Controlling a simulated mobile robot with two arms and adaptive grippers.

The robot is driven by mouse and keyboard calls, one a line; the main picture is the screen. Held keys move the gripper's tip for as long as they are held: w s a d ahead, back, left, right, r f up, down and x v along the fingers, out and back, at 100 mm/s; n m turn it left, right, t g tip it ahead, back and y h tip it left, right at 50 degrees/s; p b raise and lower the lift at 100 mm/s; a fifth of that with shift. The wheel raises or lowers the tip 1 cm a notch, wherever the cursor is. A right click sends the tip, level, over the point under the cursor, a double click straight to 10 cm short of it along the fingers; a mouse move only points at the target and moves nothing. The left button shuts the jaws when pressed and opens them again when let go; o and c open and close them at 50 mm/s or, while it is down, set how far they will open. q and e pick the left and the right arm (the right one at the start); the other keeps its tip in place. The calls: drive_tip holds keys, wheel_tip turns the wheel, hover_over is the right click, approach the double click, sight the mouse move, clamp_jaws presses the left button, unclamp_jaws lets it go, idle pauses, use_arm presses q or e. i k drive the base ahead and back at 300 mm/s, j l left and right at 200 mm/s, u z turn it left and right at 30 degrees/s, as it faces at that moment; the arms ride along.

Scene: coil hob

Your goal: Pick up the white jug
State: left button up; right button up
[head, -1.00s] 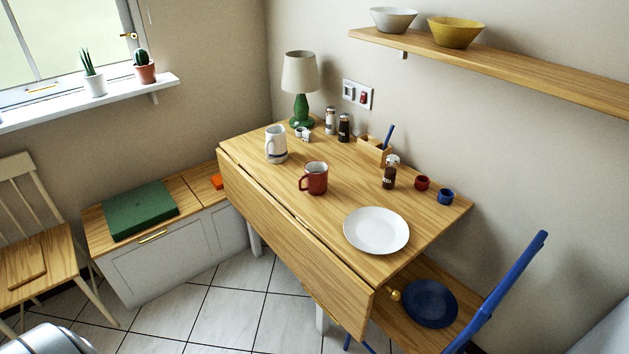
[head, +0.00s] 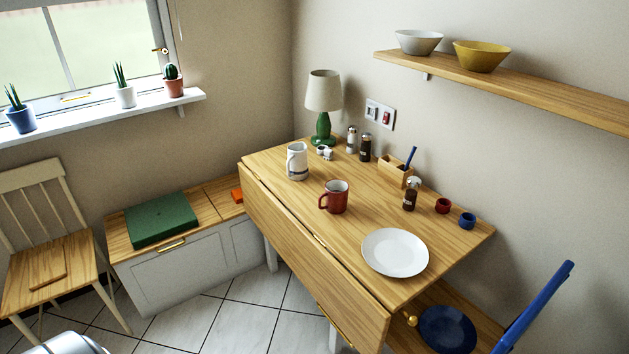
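The white jug (head: 298,162) stands upright on the wooden drop-leaf table (head: 290,208), towards its far left end. It has a dark band near its base, and its handle faces left. A red mug (head: 336,197) stands nearer, to the right of the jug. The green lamp (head: 323,105) stands behind the jug. Neither of my grippers shows in the head view, and nothing touches the jug.
A white plate (head: 395,252) lies at the table's near end. Shakers (head: 365,147), a wooden caddy (head: 394,172) and small cups (head: 443,206) line the wall side. A bench (head: 190,262) and a chair (head: 48,235) stand left. Tiled floor is free before the bench.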

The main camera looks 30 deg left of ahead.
sight(297, 169)
drive_tip(key=i+j+u, duration=0.1)
drive_tip(key=i+j, duration=0.2)
drive_tip(key=j, duration=0.3)
drive_tip(key=i+j+u, duration=0.1)
drive_tip(key=i+j, duration=0.25)
drive_tip(key=j, duration=0.2)
drive_tip(key=i+j+u, duration=0.1)
drive_tip(key=i+j, duration=0.25)
drive_tip(key=j, duration=0.15)
